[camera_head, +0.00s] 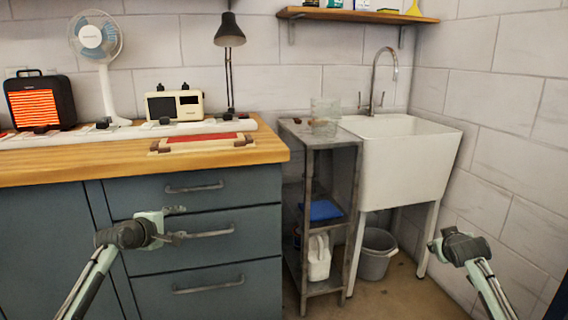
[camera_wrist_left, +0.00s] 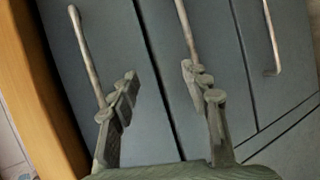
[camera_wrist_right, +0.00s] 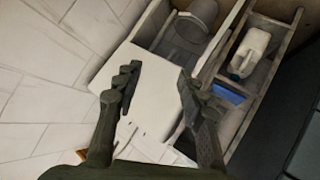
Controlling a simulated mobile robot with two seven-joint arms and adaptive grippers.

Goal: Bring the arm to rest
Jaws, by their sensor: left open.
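My left gripper (camera_head: 178,224) is in front of the blue-grey drawers (camera_head: 215,255), below the wooden worktop. Its fingers are apart and empty in the left wrist view (camera_wrist_left: 159,75), with drawer handles behind them. I cannot tell whether a finger touches a handle. My right gripper (camera_head: 440,246) is at the lower right, in front of the tiled wall and below the sink. In the right wrist view (camera_wrist_right: 157,75) its fingers are spread with nothing between them. The white sink (camera_wrist_right: 135,85) shows beyond them.
The wooden worktop (camera_head: 60,172) holds a heater (camera_head: 40,103), fan (camera_head: 97,38), radio (camera_head: 174,105), lamp (camera_head: 230,35) and red-topped board (camera_head: 202,142). A metal shelf unit (camera_head: 345,160) stands beside the sink (camera_head: 400,165). A grey bucket (camera_head: 375,262) is underneath. Floor shows between my arms.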

